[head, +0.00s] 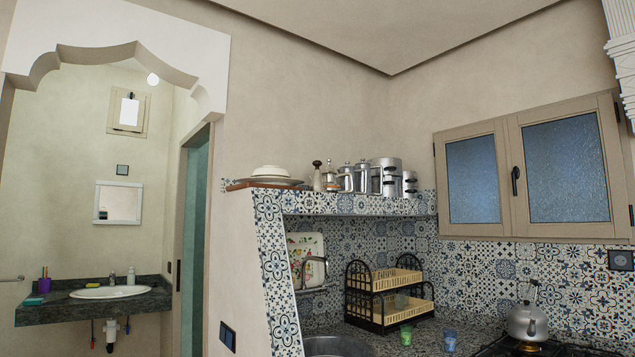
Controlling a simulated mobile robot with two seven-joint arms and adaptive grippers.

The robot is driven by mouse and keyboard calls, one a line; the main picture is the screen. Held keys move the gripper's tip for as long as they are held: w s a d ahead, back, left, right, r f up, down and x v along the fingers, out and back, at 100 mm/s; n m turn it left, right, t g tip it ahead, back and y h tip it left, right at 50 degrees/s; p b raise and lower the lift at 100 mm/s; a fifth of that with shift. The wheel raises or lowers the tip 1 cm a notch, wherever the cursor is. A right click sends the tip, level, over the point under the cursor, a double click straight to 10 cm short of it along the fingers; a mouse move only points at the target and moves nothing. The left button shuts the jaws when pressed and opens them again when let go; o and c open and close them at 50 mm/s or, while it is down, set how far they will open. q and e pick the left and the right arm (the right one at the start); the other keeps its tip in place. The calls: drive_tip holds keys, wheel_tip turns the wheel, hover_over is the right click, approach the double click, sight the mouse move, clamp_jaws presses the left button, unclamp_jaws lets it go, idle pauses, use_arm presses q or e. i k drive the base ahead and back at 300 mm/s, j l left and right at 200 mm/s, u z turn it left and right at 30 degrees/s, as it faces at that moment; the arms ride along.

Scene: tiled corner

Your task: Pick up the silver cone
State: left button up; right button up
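I see no plain silver cone that I can single out. The nearest match in look is a silver kettle (527,322) with a tapering body and a raised handle, standing upright on the stove at the lower right. Several silver pots and canisters (384,174) stand on the tiled shelf in the middle, but they look cylindrical. Neither of my grippers is in view.
A black and wooden dish rack (388,290) stands on the counter beside a sink (338,346). A green cup (406,335) and a blue cup (450,340) are near the counter's front. A closed window (560,170) is above. An arched opening leads to a washbasin (110,292).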

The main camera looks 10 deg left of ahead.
sight(316, 185)
drive_tip(key=i+l+z, duration=0.15)
drive_tip(key=i+l, duration=0.25)
drive_tip(key=i+l+z, duration=0.15)
drive_tip(key=i+l, duration=0.15)
drive_tip(key=i, duration=0.15)
